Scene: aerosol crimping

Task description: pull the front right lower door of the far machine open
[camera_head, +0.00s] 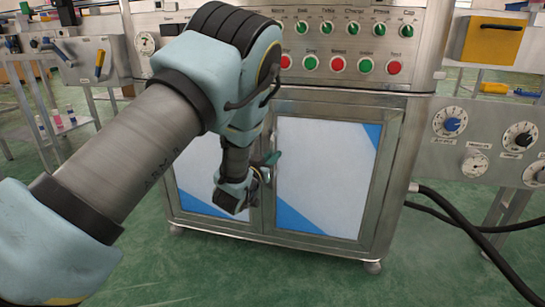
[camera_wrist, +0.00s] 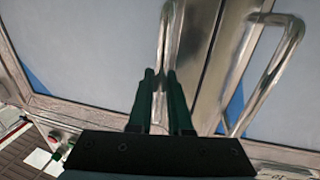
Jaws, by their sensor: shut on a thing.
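The front right lower door (camera_head: 325,175) of the steel machine (camera_head: 400,95) has a pale panel with blue corners and a metal frame. It looks closed or nearly so in the head view. My gripper (camera_head: 268,163) is at the door's left edge, near the seam between the two lower doors. In the wrist view my gripper (camera_wrist: 160,72) has its dark fingers on both sides of the door's metal bar handle (camera_wrist: 165,35), shut on it. A second bar handle (camera_wrist: 276,70) stands free on the other side of the seam. My forearm hides part of the left lower door (camera_head: 198,180).
Red and green buttons (camera_head: 338,64) line the panel above the doors. Black hoses (camera_head: 465,235) run along the floor at the right, beside a side panel with dials (camera_head: 452,124). Green floor (camera_head: 300,285) in front of the doors is clear.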

